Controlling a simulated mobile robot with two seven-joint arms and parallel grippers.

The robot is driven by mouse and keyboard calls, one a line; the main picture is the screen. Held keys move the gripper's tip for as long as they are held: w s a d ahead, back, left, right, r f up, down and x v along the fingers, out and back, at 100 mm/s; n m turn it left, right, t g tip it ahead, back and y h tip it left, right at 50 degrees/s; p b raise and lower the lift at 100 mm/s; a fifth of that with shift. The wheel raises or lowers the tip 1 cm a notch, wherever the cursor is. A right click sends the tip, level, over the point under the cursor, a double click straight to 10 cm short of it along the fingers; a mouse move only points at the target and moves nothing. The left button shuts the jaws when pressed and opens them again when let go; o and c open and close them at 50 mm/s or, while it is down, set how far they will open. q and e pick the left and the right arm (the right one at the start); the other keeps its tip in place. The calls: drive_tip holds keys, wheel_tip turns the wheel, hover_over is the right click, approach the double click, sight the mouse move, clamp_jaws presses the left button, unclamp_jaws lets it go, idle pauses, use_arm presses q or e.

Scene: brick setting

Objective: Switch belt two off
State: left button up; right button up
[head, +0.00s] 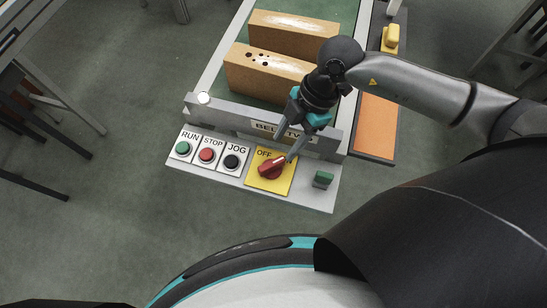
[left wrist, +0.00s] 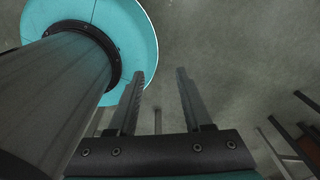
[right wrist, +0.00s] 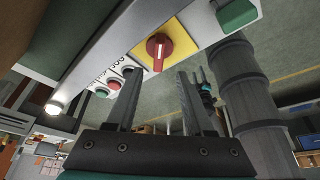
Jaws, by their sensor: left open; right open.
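A red rotary knob (head: 271,168) sits on a yellow plate (head: 284,183) marked OFF at its upper left. The knob also shows in the right wrist view (right wrist: 158,47), with its grip bar upright there. A sign starting with BELT (head: 268,127) is on the panel behind, partly hidden by my right gripper. My right gripper (head: 285,149) is open, its fingertips over the knob's upper right side. In the right wrist view the knob lies beyond and between the fingers, apparently not held. My left gripper (left wrist: 161,73) is open and empty, and out of the head view.
Green RUN (head: 183,148), red STOP (head: 207,155) and black JOG (head: 232,161) buttons stand left of the knob. A green block-shaped control (head: 322,180) is to its right. Tan bricks (head: 293,35) lie on the belt behind. A white lamp (head: 203,98) is at the panel's left.

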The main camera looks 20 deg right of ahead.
sight(273, 163)
drive_tip(key=b+x, duration=0.1)
drive_tip(key=x, duration=0.5)
drive_tip(key=shift+a+f, duration=0.2)
drive_tip(key=shift+f, duration=0.15)
drive_tip(key=shift+a+f, duration=0.2)
drive_tip(key=shift+f, duration=0.5)
use_arm(q)
drive_tip(key=shift+w+f, duration=0.7)
drive_tip(key=shift+w, duration=0.35)
use_arm(e)
clamp_jaws()
